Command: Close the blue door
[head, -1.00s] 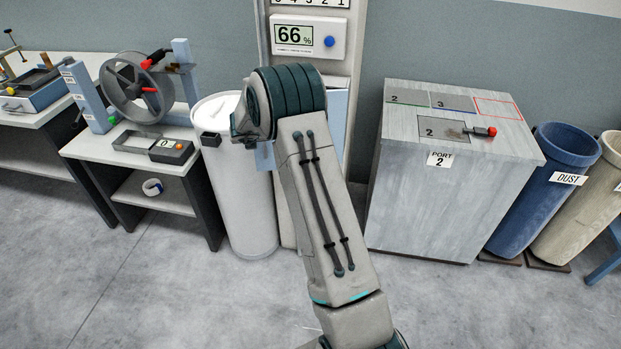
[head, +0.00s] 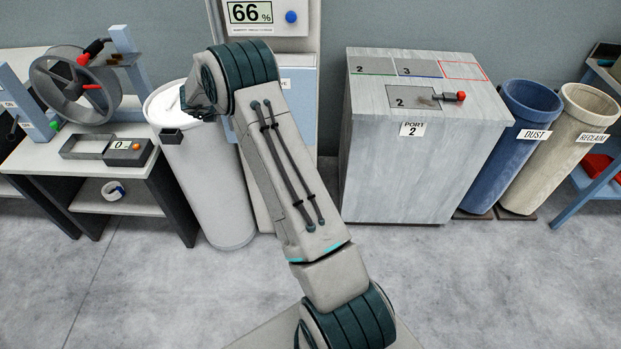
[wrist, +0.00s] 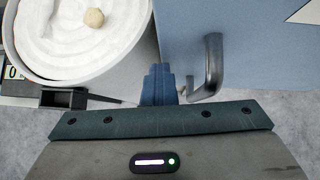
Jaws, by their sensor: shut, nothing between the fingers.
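The blue door (head: 302,112) is on the tall pale cabinet in the head view, partly hidden by my arm. In the wrist view the blue door (wrist: 262,65) fills the upper right, with a grey bar handle (wrist: 212,68) on it. I cannot tell how far the door stands open. My gripper (wrist: 158,80) shows in the wrist view as blue fingers close together, empty, just left of the handle and apart from it in the picture. Whether it touches the door is unclear. In the head view my arm hides the fingers.
A white can (head: 212,180) with white fluffy fill stands left of the door; its rim (wrist: 148,40) is close beside my fingers. A bench (head: 125,200) is further left. A grey port cabinet (head: 400,175) and bins (head: 528,115) stand right. The front floor is clear.

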